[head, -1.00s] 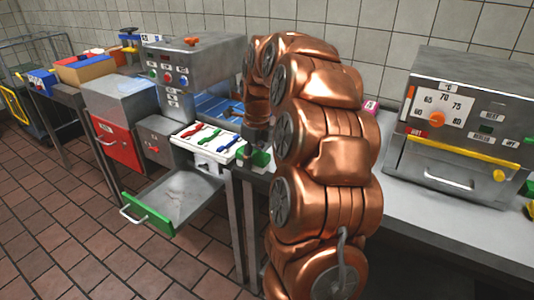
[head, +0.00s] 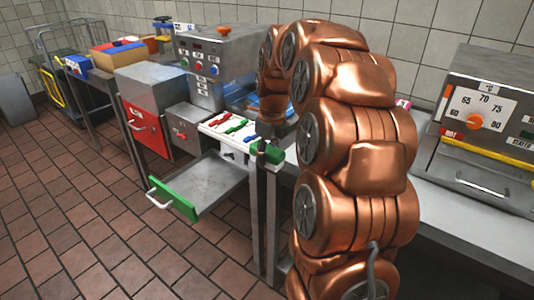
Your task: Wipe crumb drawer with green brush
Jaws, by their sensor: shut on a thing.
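The crumb drawer (head: 215,178) is pulled open below the machine, a grey tray with a green front and a pale handle. My gripper (head: 268,133) is small and partly hidden by my copper arm, at the right end of the white tool board. A green block (head: 268,152), apparently the green brush, is at its tips, and the jaws are shut on it. It is above and right of the drawer, apart from it.
The white tool board (head: 213,128) holds slim red, green and blue tools. A steel machine with knobs (head: 218,50) stands behind it, and a red-fronted box (head: 147,132) is to the left. A counter with an oven (head: 490,120) is at right. The tiled floor at left front is clear.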

